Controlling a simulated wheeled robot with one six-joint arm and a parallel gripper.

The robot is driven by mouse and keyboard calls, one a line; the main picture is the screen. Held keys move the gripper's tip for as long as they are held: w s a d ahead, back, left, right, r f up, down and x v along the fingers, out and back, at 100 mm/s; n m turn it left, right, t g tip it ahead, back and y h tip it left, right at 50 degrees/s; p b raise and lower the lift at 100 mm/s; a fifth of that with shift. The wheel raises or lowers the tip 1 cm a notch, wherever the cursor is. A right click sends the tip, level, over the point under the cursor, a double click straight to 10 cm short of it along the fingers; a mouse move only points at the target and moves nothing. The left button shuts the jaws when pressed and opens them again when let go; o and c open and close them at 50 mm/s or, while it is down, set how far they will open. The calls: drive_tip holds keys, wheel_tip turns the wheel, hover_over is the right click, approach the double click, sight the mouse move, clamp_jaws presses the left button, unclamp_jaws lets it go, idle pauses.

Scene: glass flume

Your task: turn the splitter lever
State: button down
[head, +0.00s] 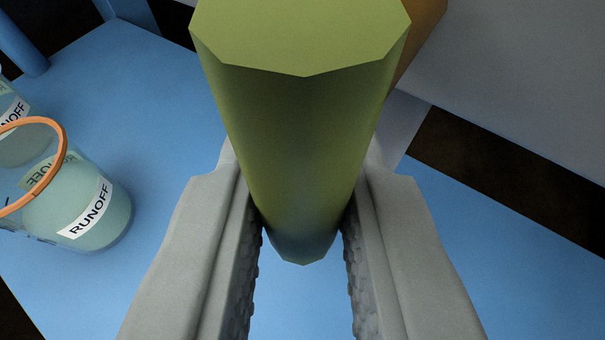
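A yellow-green bar with an octagonal end (295,150), which looks like the splitter lever, fills the upper middle of the head view. Its flat end face is near the camera, and it narrows downward. My gripper (303,235) has its two grey fingers apart, one on each side of the bar. The lever's pivot is not visible.
A glass beaker (112,222) labelled RUNOFF, with pale liquid, stands on the blue surface (160,130) at left. An orange ring (62,150) shows at its rim. Another labelled beaker (14,140) is behind it. A grey panel (520,80) fills the upper right. An orange-brown part (424,35) shows behind the bar.

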drive_tip(key=c, duration=1.3)
unclamp_jaws()
drive_tip(key=v, duration=1.7)
drive_tip(key=shift+s, duration=0.15)
